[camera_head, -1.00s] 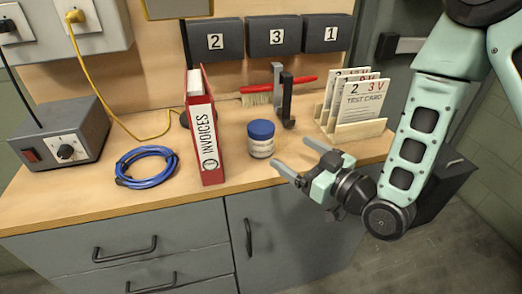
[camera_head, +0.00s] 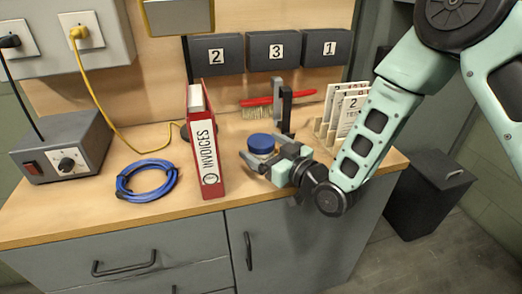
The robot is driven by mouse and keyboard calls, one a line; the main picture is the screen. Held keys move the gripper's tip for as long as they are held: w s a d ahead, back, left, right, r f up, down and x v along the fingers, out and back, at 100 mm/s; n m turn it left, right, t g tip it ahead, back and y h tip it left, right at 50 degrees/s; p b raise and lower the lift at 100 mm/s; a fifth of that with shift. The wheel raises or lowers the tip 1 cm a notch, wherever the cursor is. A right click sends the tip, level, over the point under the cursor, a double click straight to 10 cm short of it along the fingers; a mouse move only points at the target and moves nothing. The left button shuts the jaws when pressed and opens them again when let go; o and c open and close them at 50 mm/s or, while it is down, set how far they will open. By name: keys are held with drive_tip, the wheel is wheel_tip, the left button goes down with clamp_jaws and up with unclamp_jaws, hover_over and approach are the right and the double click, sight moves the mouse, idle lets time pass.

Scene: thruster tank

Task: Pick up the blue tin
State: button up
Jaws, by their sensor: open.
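The blue tin, a small pale-bodied container with a blue lid (camera_head: 261,143), stands upright on the wooden bench top. It is right of the red invoices binder (camera_head: 204,145). My gripper (camera_head: 255,157) is open at the tin, low over the bench, reaching in from the right. One finger shows in front of the tin's left side, and the gripper hides most of the tin's body. I cannot tell whether the fingers touch the tin.
A black and grey upright bracket (camera_head: 285,110) and a red brush (camera_head: 270,102) are close behind the tin. The test card rack (camera_head: 330,125) is partly hidden behind my arm. A blue cable coil (camera_head: 147,180) lies left of the binder, beside a grey control box (camera_head: 62,145).

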drive_tip(key=c, duration=1.2)
